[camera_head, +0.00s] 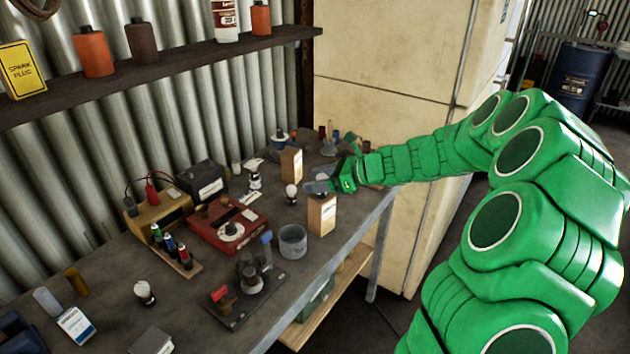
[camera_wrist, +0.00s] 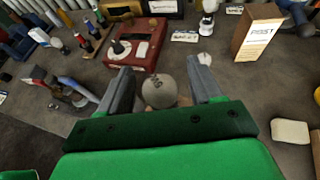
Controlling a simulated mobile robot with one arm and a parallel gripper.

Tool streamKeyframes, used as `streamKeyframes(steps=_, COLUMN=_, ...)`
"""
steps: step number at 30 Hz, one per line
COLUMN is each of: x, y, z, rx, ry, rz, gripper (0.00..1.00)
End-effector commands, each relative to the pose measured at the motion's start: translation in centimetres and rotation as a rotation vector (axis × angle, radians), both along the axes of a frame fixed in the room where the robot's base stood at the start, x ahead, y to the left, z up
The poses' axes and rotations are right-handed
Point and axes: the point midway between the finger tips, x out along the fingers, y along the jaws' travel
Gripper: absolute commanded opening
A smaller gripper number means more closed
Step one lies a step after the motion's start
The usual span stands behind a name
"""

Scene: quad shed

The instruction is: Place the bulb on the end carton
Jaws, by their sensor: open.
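My gripper (camera_head: 318,186) is open just above the top of a tan carton (camera_head: 321,217) near the table's front edge. In the wrist view my gripper's two fingers (camera_wrist: 163,75) stand apart, with a pale round bulb (camera_wrist: 159,91) between them. The bulb appears over the carton's top, a little of which shows tan around it; its lower end and any contact are hidden.
Another white bulb (camera_head: 291,190) stands on the table left of the near carton. A grey cup (camera_head: 293,240), a red device (camera_head: 228,226) and a dark stand with parts (camera_head: 247,285) are nearby. A further bulb (camera_head: 144,290) is at the lower left.

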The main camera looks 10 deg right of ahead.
Motion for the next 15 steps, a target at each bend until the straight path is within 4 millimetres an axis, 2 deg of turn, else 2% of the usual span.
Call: streamKeyframes(steps=15, x=-3.4, y=-7.0, z=3.2, rx=-0.002, ry=-0.002, rz=-0.005, gripper=0.65)
